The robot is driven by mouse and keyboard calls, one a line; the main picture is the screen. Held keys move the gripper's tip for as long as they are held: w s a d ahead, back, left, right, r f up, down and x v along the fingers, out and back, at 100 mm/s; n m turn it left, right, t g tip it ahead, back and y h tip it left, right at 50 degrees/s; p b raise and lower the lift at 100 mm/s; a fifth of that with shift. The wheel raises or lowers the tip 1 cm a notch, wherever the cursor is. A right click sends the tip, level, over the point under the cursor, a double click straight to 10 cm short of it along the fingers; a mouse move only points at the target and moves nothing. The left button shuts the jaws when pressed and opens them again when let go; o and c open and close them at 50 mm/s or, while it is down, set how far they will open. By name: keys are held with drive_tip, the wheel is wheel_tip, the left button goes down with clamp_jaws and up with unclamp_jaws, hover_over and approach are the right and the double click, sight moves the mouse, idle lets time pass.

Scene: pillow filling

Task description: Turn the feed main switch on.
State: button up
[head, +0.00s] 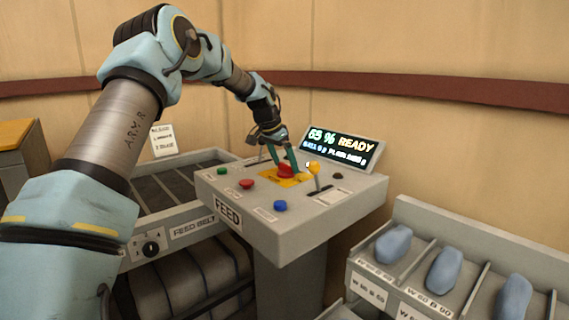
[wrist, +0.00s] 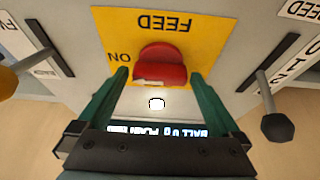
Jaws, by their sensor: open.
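The feed main switch is a red knob (wrist: 162,66) on a yellow plate (wrist: 120,25) marked FEED, with ON printed at one side. In the head view the red knob (head: 286,171) sits on top of the grey console (head: 225,195). My gripper (wrist: 159,75) is open, its two green fingers one on each side of the knob, with visible gaps between. In the head view my gripper (head: 285,167) is over the console at the knob. The knob's far side is partly hidden by a finger there.
A yellow-ball lever (head: 313,167) stands right of the knob; a dark-knobbed lever (wrist: 278,127) is on the other side. Red (head: 247,184), green (head: 223,171) and blue (head: 280,205) buttons are nearby. A display (head: 343,146) reads 65% READY. A rack (head: 410,212) holds blue pillow-like items.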

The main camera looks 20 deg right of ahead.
drive_tip(key=b+v, duration=0.2)
drive_tip(key=v, duration=0.8)
drive_tip(key=shift+r+b, duration=0.35)
drive_tip(key=shift+a, duration=0.2)
drive_tip(key=a+f+n, duration=0.1)
drive_tip(key=a, duration=0.2)
drive_tip(key=s+a+f+n+y, duration=0.1)
drive_tip(key=a+f, duration=0.1)
drive_tip(key=a, duration=0.2)
drive_tip(key=s+a+f+n, duration=0.1)
drive_tip(key=a+f, duration=0.1)
drive_tip(key=a, duration=0.2)
drive_tip(key=shift+s+a+f+n+t+y, duration=0.1)
drive_tip(key=shift+s+a+n+t+y, duration=0.1)
drive_tip(key=shift+n+t+y, duration=0.15)
drive_tip(key=s+a+f+n+y, duration=0.1)
drive_tip(key=s+a+f+n, duration=0.4)
drive_tip(key=s+a, duration=0.5)
drive_tip(key=s+a+f+n+y, duration=0.1)
drive_tip(key=s+a+f+n, duration=0.4)
drive_tip(key=s+a, duration=0.6)
drive_tip(key=a+f, duration=0.1)
drive_tip(key=a, duration=0.5)
drive_tip(key=shift+s+a+f, duration=0.2)
drive_tip(key=shift+s+f, duration=0.1)
drive_tip(key=shift+f, duration=0.1)
drive_tip(key=shift+y, duration=0.25)
